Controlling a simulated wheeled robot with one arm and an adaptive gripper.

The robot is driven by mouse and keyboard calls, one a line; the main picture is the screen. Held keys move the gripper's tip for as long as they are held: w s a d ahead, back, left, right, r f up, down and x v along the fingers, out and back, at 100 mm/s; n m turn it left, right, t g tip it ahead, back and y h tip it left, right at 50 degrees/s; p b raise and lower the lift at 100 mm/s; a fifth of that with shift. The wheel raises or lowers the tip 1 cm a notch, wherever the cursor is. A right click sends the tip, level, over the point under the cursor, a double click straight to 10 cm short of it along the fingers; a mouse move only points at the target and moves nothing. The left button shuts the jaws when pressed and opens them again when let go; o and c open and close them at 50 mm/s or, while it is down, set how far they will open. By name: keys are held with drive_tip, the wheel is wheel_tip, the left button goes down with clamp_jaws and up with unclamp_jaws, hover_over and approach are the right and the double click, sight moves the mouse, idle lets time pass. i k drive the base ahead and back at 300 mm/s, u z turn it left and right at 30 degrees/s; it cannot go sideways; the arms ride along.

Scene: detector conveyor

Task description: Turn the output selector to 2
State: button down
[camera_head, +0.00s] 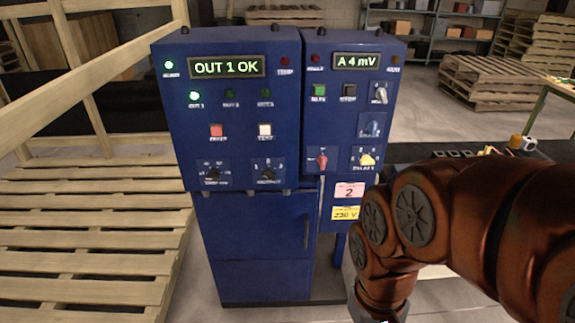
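The output selector (268,174) is a small black knob at the lower right of the left blue panel (240,122). Small numbers stand around it and a blurred label sits below. Its pointer seems to aim up and left, but is too small to read surely. The display (227,67) above reads "OUT 1 OK", and the green OUT 1 lamp (194,96) is lit. My copper-coloured arm fills the lower right and bends down beside the cabinet. My gripper is beyond the bottom edge, out of view. Nothing of mine touches the selector.
A similar black knob (212,174) sits left of the selector, with red (216,131) and white (265,129) buttons above. The right panel (350,105) has several knobs. Wooden pallets (80,235) stand at left. A dark conveyor (415,152) lies behind my arm.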

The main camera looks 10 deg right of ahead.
sight(268, 174)
drive_tip(key=u, duration=0.2)
drive_tip(key=k, duration=1.3)
drive_tip(key=u, duration=0.75)
drive_tip(key=i, duration=1.65)
drive_tip(key=z, duration=0.5)
